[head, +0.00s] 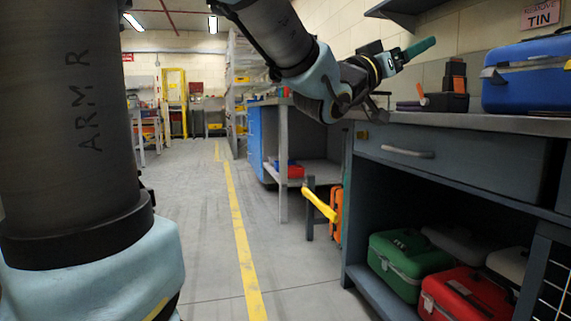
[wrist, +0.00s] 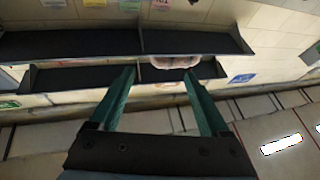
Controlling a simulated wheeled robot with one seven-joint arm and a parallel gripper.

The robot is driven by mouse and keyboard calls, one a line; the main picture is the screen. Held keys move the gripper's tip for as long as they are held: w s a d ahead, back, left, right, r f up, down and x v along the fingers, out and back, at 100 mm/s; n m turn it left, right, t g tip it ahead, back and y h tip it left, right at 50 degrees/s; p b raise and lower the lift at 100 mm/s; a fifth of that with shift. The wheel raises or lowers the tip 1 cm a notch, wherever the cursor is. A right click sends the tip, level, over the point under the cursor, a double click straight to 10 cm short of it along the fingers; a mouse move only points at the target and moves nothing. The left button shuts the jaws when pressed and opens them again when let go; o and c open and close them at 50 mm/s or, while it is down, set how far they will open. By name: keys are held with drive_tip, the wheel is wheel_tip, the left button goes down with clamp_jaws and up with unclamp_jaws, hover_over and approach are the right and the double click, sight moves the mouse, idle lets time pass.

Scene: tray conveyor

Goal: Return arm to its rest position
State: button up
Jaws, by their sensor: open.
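My gripper (head: 420,47) is raised at the upper right of the head view, extended over the workbench (head: 500,121) in the picture. Its green fingers overlap one another from that side. In the wrist view my gripper (wrist: 159,74) shows two green fingers spread well apart, with nothing between them. Beyond the fingertips are dark wall shelves (wrist: 70,43) and a pale bowl-like object (wrist: 172,62) on one of them.
The bench carries a blue toolbox (head: 530,76) and a dark case (head: 432,102). Below are a green toolbox (head: 408,262) and a red toolbox (head: 465,295). An orange item with a yellow bar (head: 320,204) stands farther back. The floor aisle along the yellow line (head: 240,240) is clear.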

drive_tip(key=w+a+f+n+t+y+p, duration=0.2)
drive_tip(key=w+a+f+n+y+p, duration=0.15)
drive_tip(key=w+a+f+y, duration=0.5)
drive_tip(key=a+f+n+g+y+p, duration=0.1)
drive_tip(key=a+f+n+g+y, duration=0.1)
drive_tip(key=a+f+y, duration=0.45)
drive_tip(key=a+f+n+g+y+p, duration=0.1)
drive_tip(key=a+f+n, duration=0.15)
drive_tip(key=f, duration=0.65)
drive_tip(key=s+a+f+n+g+y+p, duration=0.1)
drive_tip(key=s+a+f+g+y+p, duration=0.3)
drive_tip(key=s+a+f+g, duration=0.7)
drive_tip(key=s+r+t+p, duration=0.1)
drive_tip(key=r+p, duration=1.7)
drive_tip(key=s+a+r+p, duration=0.1)
drive_tip(key=s+r+p, duration=0.1)
drive_tip(key=r+p, duration=1.7)
drive_tip(key=shift+s+t+p, duration=0.25)
drive_tip(key=shift+t+p, duration=0.05)
drive_tip(key=shift+t, duration=0.1)
